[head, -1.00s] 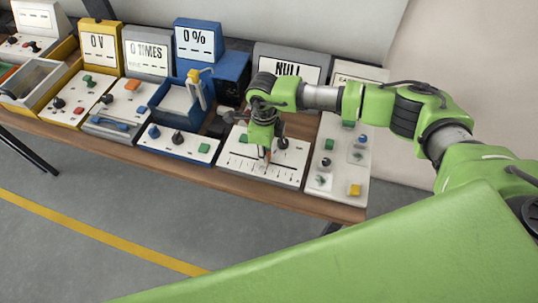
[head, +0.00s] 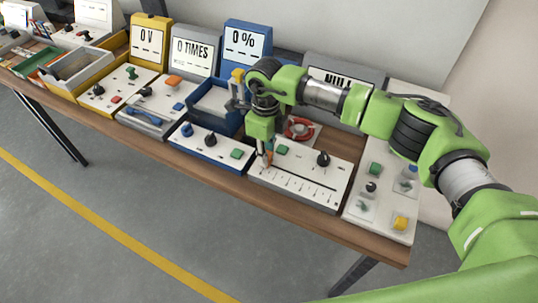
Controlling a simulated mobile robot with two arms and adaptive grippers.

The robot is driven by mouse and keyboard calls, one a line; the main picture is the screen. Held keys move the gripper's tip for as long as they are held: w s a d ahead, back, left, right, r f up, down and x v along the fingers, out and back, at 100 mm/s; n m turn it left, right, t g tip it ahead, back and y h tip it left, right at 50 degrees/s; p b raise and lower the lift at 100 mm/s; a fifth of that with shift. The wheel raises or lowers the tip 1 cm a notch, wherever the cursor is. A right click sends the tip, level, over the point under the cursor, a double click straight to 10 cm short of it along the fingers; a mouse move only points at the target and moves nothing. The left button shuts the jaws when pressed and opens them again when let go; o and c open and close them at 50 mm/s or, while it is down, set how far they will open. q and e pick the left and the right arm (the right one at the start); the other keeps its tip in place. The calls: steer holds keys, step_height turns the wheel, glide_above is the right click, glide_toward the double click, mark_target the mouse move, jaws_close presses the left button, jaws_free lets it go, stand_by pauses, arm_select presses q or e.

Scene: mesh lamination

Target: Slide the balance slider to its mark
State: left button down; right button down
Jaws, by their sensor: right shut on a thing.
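The balance panel (head: 318,193) is a white sloped box with a long dark slot and a row of tick marks below it. My right gripper (head: 267,161) points down at the left end of the slot. It is shut on the balance slider, which is mostly hidden by the fingers. A round black knob (head: 323,159) and a green button (head: 282,149) sit behind the slot. A grey display (head: 345,82) behind the panel reads NULL, partly covered by my arm. The target mark cannot be picked out among the ticks. My left gripper is not in view.
A blue station (head: 212,147) with a knob and buttons stands just left of the panel. A white board with buttons (head: 380,201) stands to the right. A red ring-shaped part (head: 299,128) lies behind the panel. The wooden table's front edge (head: 300,210) is close in front.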

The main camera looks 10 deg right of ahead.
steer(key=c, duration=2.1)
jaws_free()
steer(key=shift+w+a+r, duration=0.15)
steer(key=shift+r, duration=0.05)
steer(key=o, duration=0.3)
steer(key=shift+a, duration=0.1)
steer(key=shift+f, duration=0.1)
steer(key=shift+r, duration=0.45)
step_height(320, 180, up, 11)
steer(key=shift+r, duration=0.1)
